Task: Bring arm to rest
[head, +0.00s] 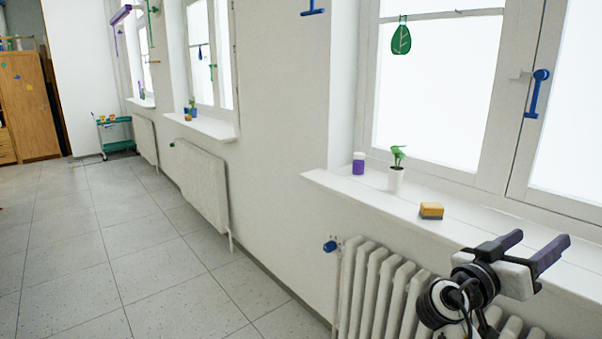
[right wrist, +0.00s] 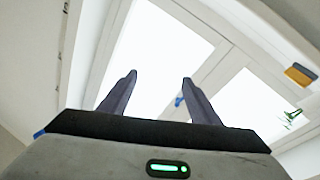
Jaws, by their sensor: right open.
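My right gripper (head: 530,248) is at the lower right of the head view, in front of the window sill and above the white radiator. Its two dark fingers are apart with nothing between them. In the right wrist view the gripper (right wrist: 158,85) also shows open and empty, with the bright window behind it. My left gripper is not in view.
The white window sill (head: 330,182) holds a yellow sponge (head: 431,211), a small potted plant (head: 397,178) and a purple-and-white container (head: 358,164). The radiator (head: 372,290) stands below. A blue window handle (head: 537,93) is at upper right. The tiled floor (head: 120,255) at left is clear.

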